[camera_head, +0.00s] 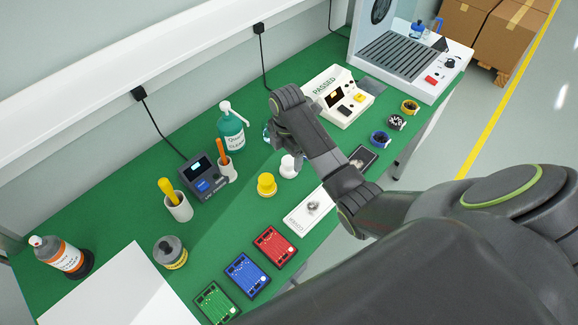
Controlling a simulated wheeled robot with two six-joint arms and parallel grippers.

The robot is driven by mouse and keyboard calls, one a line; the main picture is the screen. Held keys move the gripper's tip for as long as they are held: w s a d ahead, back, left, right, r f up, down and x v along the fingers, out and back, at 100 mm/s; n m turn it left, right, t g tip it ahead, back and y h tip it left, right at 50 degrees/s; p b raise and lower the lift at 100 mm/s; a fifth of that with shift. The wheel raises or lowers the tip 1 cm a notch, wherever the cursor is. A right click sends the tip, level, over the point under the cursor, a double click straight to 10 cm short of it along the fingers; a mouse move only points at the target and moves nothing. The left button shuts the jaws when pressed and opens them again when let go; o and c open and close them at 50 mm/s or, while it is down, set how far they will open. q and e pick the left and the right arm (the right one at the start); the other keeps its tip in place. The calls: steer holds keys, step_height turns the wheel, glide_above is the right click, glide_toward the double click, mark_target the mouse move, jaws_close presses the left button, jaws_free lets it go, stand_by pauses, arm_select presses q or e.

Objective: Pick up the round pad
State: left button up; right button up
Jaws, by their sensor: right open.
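I cannot tell for certain which thing is the round pad. A small round yellow piece (266,184) stands on the green bench top, left of my right arm. A round white piece (289,167) stands just behind it, close beside my right gripper (291,142) and partly covered by it. A blue and white thing (267,132) shows only at its edge behind the gripper. My right gripper is open over the middle of the bench; its fingertips are mostly hidden by my own wrist. My left gripper is not in view.
A teal pump bottle (231,132), a dark meter (203,179) and holders with orange and yellow handles stand to the left. A PASSED tester (338,97) stands behind right. Red (273,247), blue (246,275) and green boards lie in front. Several small rolls (379,138) lie right.

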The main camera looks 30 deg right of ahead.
mark_target(289, 160)
steer(key=shift+f, duration=0.45)
steer(key=f, duration=0.1)
steer(key=f+p, duration=0.1)
steer(key=f, duration=0.1)
steer(key=shift+d+f, duration=0.15)
steer(key=shift+d, duration=0.1)
steer(key=shift+f, duration=0.6)
steer(key=shift+c, duration=0.3)
steer(key=c, duration=1)
step_height(289, 160, up, 10)
steer(key=shift+r+b, duration=0.1)
steer(key=shift+b, duration=0.5)
